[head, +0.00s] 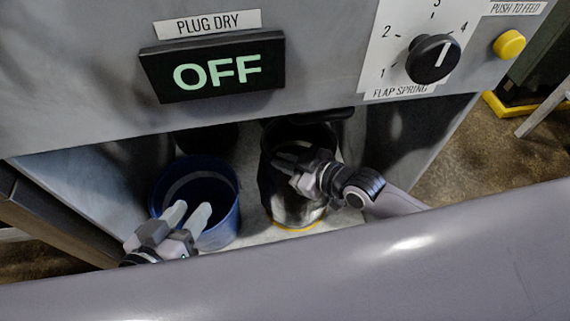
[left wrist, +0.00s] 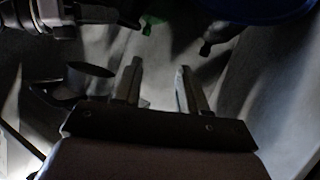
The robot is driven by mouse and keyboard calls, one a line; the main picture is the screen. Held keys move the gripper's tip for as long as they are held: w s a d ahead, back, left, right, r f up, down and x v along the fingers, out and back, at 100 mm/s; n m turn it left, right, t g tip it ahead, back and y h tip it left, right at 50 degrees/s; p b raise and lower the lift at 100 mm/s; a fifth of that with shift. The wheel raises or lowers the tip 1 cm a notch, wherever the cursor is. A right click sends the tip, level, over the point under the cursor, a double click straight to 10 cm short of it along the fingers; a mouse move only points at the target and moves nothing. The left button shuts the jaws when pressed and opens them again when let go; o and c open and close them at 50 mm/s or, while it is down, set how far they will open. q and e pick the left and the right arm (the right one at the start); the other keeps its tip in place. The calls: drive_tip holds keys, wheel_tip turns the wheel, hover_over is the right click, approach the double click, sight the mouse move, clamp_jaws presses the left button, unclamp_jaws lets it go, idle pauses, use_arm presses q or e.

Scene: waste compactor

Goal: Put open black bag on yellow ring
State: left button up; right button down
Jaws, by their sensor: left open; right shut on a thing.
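The black bag (head: 272,195) stands upright inside the machine's lower opening, with its dark mouth facing up. A thin part of the yellow ring (head: 300,228) shows at its lower front edge; the rest is hidden. My right gripper (head: 283,162) reaches in from the right and is shut on the bag near its rim. My left gripper (head: 188,213) is open and empty, in front of the blue bucket and left of the bag. Its two spread fingers also show in the left wrist view (left wrist: 159,70), with nothing between them.
The blue bucket (head: 228,217) stands left of the bag. The machine's front panel, with an OFF display (head: 215,68), dial (head: 433,58) and yellow button (head: 509,44), overhangs the opening. A side wall (head: 75,205) bounds the left. Pale floor shows between bucket and bag.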

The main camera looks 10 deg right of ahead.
wheel_tip(320, 180, down, 2)
drive_tip(key=shift+f+b, duration=0.2)
drive_tip(key=shift+b, duration=0.7)
drive_tip(key=shift+f+b, duration=0.25)
drive_tip(key=shift+b, duration=0.05)
drive_tip(key=shift+f, duration=0.1)
use_arm(q)
drive_tip(key=shift+w+d+f+h, duration=0.15)
drive_tip(key=shift+w+d+h, duration=0.1)
drive_tip(key=shift+d+h, duration=0.3)
drive_tip(key=shift+w+d+f+h, duration=0.1)
drive_tip(key=shift+w+d+h, duration=0.2)
drive_tip(key=shift+d, duration=0.3)
use_arm(e)
drive_tip(key=c, duration=1.3)
unclamp_jaws()
drive_tip(key=shift+o, duration=0.2)
drive_tip(key=shift+s, duration=0.1)
